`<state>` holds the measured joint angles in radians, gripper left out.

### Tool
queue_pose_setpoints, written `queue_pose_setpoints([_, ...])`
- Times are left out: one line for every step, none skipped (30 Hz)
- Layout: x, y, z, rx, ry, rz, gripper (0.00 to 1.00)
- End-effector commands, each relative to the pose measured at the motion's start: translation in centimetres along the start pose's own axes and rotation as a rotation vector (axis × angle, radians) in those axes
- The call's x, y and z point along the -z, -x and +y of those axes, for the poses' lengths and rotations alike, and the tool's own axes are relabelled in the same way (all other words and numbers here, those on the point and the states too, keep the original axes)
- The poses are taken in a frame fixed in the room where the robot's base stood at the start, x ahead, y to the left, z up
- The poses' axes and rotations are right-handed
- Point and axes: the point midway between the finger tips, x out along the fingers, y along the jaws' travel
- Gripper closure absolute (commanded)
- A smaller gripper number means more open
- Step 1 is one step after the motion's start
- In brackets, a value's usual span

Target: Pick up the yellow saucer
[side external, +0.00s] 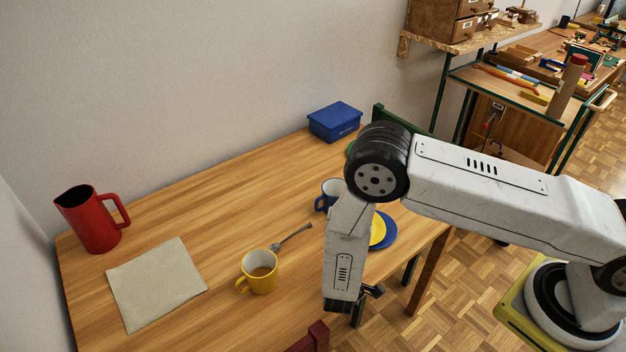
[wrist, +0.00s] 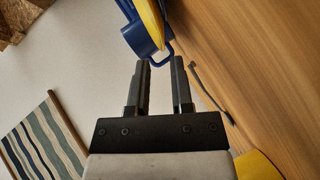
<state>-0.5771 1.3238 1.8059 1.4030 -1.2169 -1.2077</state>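The yellow saucer (side external: 377,230) lies stacked on a blue saucer (side external: 389,232) near the table's right front edge, partly hidden by my arm in the side view. In the wrist view the yellow saucer (wrist: 151,20) shows edge-on at the top, beyond my fingertips. My gripper (wrist: 160,64) is open, with two parallel black fingers apart and nothing seen between them. In the side view its dark end is low at the table's front edge, left of the saucers, mostly hidden behind my wrist link. It appears apart from the yellow saucer.
A blue mug (side external: 328,193) stands behind the saucers, its handle toward the left. A yellow mug (side external: 260,272) and a fork (side external: 290,237) are to the left. A red pitcher (side external: 93,220), beige cloth (side external: 157,282) and blue box (side external: 335,122) are farther away. A dark red chair back (side external: 316,337) stands in front.

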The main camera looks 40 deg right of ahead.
Motion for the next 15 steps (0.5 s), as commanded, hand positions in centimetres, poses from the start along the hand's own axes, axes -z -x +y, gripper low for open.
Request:
queue_pose_setpoints([0.0, -0.1, 0.0, 0.000, 0.000, 0.000, 0.72])
queue_pose_setpoints([0.0, -0.1, 0.0, 0.000, 0.000, 0.000, 0.72])
queue_pose_setpoints([0.0, -0.1, 0.0, 0.000, 0.000, 0.000, 0.72])
queue_pose_setpoints([0.0, -0.1, 0.0, 0.000, 0.000, 0.000, 0.72])
queue_pose_setpoints([0.0, -0.1, 0.0, 0.000, 0.000, 0.000, 0.72])
queue_pose_setpoints([0.0, -0.2, 0.0, 0.000, -0.001, 0.000, 0.72])
queue_pose_setpoints([0.0, -0.4, 0.0, 0.000, -0.001, -0.001, 0.72])
queue_pose_setpoints([0.0, -0.5, 0.0, 0.000, -0.001, -0.001, 0.72])
queue_pose_setpoints([0.0, -0.8, 0.0, 0.000, -0.001, -0.001, 0.72])
queue_pose_setpoints([0.0, -1.0, -0.1, 0.000, -0.001, -0.001, 0.72])
queue_pose_setpoints([-0.1, -1.3, -0.1, 0.000, -0.001, -0.001, 0.72])
queue_pose_setpoints([-0.1, -1.7, -0.1, 0.000, -0.001, -0.003, 0.72])
queue_pose_setpoints([-0.2, -2.0, -0.1, -0.001, -0.001, -0.003, 0.72])
queue_pose_setpoints([-0.2, -2.4, -0.2, 0.000, -0.001, -0.003, 0.72])
queue_pose_setpoints([-0.1, -2.9, -0.2, 0.000, -0.002, -0.003, 0.72])
